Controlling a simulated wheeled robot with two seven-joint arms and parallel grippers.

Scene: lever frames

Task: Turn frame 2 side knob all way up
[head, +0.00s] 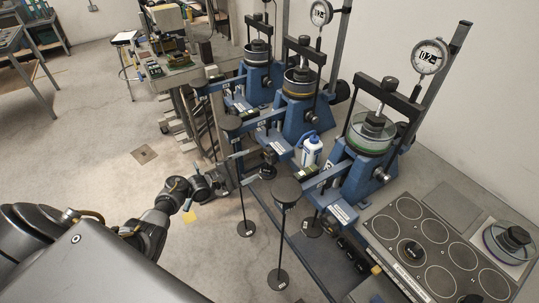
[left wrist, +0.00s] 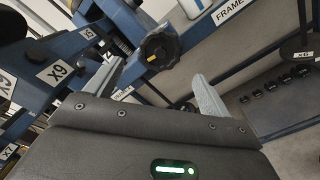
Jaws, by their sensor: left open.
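Three blue lever frames stand in a row on the bench; the middle one (head: 299,118) carries a round cell and a hanging dial. In the left wrist view, a black round side knob (left wrist: 160,48) with a yellow mark sits ahead of my left gripper (left wrist: 157,88), between the lines of its two grey fingers. The fingers are apart and empty, and the knob appears beyond their tips. In the head view my left gripper (head: 219,180) is low, left of the frames. The frame number on the label by the knob is not readable. My right gripper is not shown.
A white and blue bottle (head: 312,150) stands between the middle and near frames. Weight hangers with black discs (head: 286,190) stand in front of the bench. Open floor lies to the left.

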